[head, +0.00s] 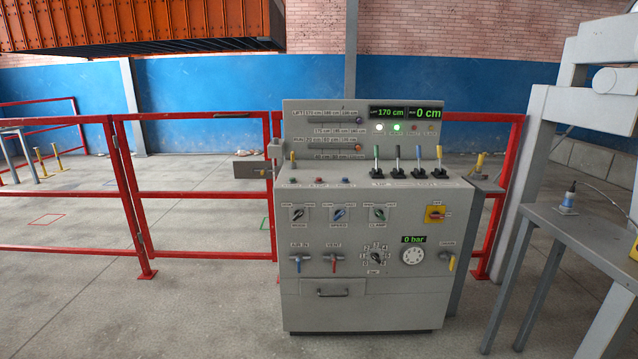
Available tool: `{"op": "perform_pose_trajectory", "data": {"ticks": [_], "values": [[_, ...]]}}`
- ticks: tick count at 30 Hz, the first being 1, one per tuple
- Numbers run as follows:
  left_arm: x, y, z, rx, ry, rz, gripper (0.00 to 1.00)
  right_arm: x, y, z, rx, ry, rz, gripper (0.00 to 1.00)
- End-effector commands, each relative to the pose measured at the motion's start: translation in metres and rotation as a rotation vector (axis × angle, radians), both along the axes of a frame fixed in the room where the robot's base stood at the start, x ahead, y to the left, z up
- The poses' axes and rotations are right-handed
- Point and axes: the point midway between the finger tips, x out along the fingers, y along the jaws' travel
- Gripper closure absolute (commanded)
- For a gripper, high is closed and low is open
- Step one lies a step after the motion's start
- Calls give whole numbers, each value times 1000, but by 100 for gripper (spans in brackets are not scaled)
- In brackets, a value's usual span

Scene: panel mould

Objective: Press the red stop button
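A grey control console (376,285) stands upright in the middle of the head view, facing me. A small red button (319,180) sits on the left of its sloping desk, in a short row with other small buttons. A blue button (345,181) is just right of it. The labels by these buttons are too small to read. A red rotary switch on a yellow plate (435,214) is on the front panel at the right. Neither of my grippers is in view, and nothing covers the red button.
Several coloured levers (397,160) rise from the desk's right half. Green displays (406,112) are above. Red railings (200,196) run behind the console. A grey table (588,235) stands at right. An orange ribbed structure (140,25) hangs at upper left. The floor in front is clear.

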Motion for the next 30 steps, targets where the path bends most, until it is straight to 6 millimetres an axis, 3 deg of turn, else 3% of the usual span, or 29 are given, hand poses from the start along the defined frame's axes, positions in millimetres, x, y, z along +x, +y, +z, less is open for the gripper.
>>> {"op": "perform_pose_trajectory", "data": {"ticks": [13, 18, 19, 30], "values": [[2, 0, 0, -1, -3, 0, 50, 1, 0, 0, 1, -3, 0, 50], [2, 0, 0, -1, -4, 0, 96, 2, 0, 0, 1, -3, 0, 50], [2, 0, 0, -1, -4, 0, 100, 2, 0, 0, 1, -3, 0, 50], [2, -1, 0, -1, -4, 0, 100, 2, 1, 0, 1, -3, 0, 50]]}}
